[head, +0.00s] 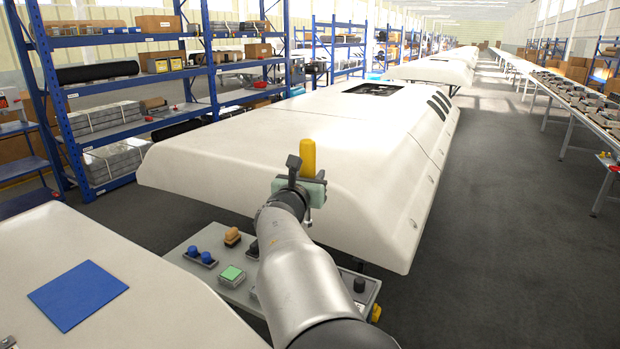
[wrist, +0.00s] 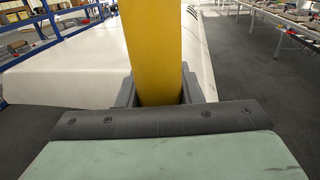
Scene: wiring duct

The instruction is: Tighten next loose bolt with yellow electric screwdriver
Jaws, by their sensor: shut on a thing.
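My gripper (head: 306,182) is shut on the yellow electric screwdriver (head: 308,156) and holds it upright above the tool tray. The screwdriver's yellow body also fills the upper middle of the wrist view (wrist: 152,50), between the dark jaws. Its lower end and tip are mostly hidden by the gripper and arm. The large white housing (head: 240,150) lies just beyond my gripper, with a dark rectangular opening (head: 374,89) on its top. No bolt can be made out in either view.
A grey tray (head: 228,292) below my arm holds blue knobs (head: 200,256), an orange-brown block (head: 232,237) and a green-topped box (head: 232,276). A white surface with a blue square sheet (head: 78,295) is at the lower left. Blue shelves (head: 130,95) stand left; the right floor aisle is clear.

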